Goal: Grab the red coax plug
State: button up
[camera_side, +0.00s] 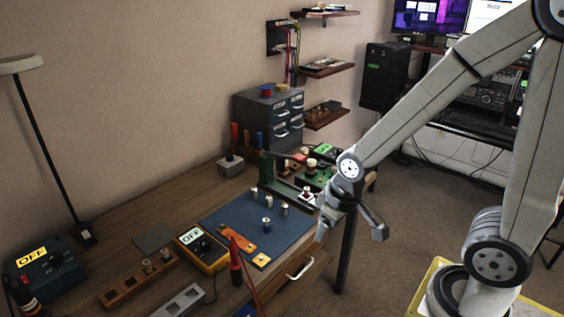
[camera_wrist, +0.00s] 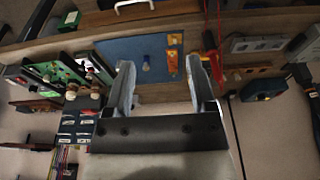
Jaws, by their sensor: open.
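My gripper (camera_side: 350,228) is open and empty, in the air in front of the bench edge, to the right of the blue mat (camera_side: 228,215). In the wrist view its two fingers (camera_wrist: 159,65) stand apart, with part of the mat between them. Small metal plugs stand upright on the mat: a blue-banded one (camera_side: 267,225) and two pale ones (camera_side: 284,209) (camera_side: 251,208). The blue-banded plug also shows between the fingers in the wrist view (camera_wrist: 146,63). I cannot make out a red band on any plug.
A red probe (camera_side: 235,255) stands upright near the mat's front corner, beside an orange strip (camera_side: 236,240). A yellow meter marked OFF (camera_side: 203,250) sits left of it. Green boards with knobs (camera_side: 285,185) and a drawer cabinet (camera_side: 270,118) stand behind.

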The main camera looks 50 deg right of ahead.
jog(key=shift+w, duration=0.1)
jog(key=w+d+f+t+h, duration=0.1)
jog(key=w+d+f+t, duration=0.15)
jog(key=w+d, duration=0.55)
jog(key=w+d+f+t, duration=0.2)
jog(key=w+d+t, duration=0.1)
jog(key=w+d, duration=0.5)
jog(key=n+t+y, duration=0.2)
jog(key=t+y, duration=0.2)
jog(key=t, duration=0.1)
send_near(307, 193)
jog(key=shift+w+d+r, duration=0.1)
jog(key=shift+w+r, duration=0.3)
jog(key=shift+w, duration=0.45)
jog(key=shift+x, duration=3.85)
jog(key=shift+f, duration=0.1)
